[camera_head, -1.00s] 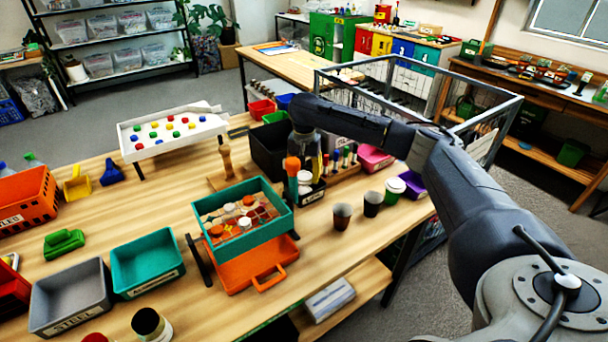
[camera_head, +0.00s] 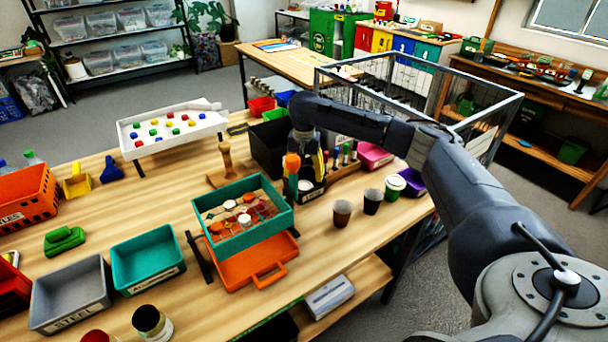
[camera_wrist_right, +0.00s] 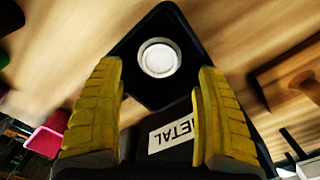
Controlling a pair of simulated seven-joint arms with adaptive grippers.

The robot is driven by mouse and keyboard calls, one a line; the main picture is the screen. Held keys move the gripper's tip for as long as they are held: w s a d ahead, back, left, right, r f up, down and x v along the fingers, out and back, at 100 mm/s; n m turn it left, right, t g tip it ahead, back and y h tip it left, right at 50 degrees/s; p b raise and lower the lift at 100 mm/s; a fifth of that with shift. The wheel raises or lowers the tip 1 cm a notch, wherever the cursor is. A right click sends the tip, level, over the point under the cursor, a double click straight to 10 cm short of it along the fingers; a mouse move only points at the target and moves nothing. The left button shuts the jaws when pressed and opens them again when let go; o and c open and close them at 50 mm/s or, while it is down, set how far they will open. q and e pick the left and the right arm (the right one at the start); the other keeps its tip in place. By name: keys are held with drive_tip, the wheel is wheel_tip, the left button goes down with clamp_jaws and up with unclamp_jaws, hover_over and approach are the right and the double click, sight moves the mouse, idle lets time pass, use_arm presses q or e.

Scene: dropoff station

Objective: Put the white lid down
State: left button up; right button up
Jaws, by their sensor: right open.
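The white lid (camera_wrist_right: 158,58) is a small round disc. It lies in a small black tray (camera_wrist_right: 146,22) on the wooden table, and it also shows in the head view (camera_head: 305,186) below my gripper. My right gripper (camera_wrist_right: 160,72) has its two yellow fingers spread wide apart with nothing between them, above the tray. In the head view my right gripper (camera_head: 314,168) partly hides the tray. My left gripper is not in view.
A black bin labelled METAL (camera_wrist_right: 135,146) stands close beside the tray. An orange-topped item (camera_head: 292,163) stands just left of my gripper. Several cups (camera_head: 342,214) stand to the right. A teal tray (camera_head: 245,240) with game pieces is in front.

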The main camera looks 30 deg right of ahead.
sight(304, 185)
wheel_tip(304, 185, up, 13)
drive_tip(key=shift+f, duration=0.15)
idle(0.4)
idle(0.4)
